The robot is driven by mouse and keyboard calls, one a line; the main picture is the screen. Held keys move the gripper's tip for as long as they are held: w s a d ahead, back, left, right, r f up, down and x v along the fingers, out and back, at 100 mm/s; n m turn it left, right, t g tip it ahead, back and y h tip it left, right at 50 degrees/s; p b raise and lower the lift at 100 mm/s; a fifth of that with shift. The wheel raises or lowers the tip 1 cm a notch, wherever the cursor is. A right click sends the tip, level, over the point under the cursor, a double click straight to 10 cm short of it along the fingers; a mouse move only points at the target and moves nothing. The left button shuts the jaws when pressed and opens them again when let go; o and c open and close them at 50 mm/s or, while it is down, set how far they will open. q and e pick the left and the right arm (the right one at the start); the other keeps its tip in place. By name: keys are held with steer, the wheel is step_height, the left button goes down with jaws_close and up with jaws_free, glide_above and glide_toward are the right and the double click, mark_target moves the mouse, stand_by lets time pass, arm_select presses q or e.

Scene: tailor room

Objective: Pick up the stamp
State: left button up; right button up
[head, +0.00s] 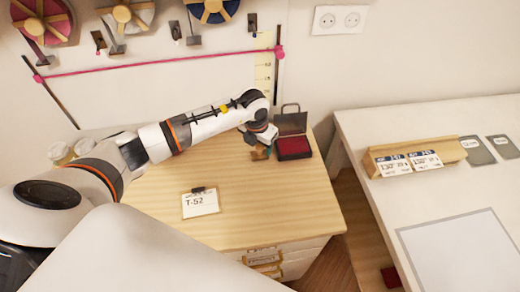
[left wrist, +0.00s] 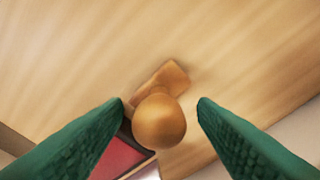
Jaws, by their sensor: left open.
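The stamp (left wrist: 158,118) is wooden with a round knob handle and a rectangular base, seen from above in the left wrist view. In the head view it is mostly hidden at the end of my left arm, where a small brown part (head: 258,155) shows on the wooden desk. My left gripper (left wrist: 160,102) is open, with its green fingers on either side of the knob and visible gaps between. In the head view the left gripper (head: 262,142) is just left of the ink pad. My right gripper is not in view.
An open ink pad box (head: 293,146) with a red pad stands right beside the stamp; its red pad also shows in the left wrist view (left wrist: 118,158). A T-52 card (head: 200,204) lies on the desk (head: 270,205). A white table (head: 405,125) stands at the right, across a gap.

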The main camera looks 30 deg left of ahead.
arm_select(q)
steer(key=shift+c, duration=0.4)
steer(key=c, duration=1)
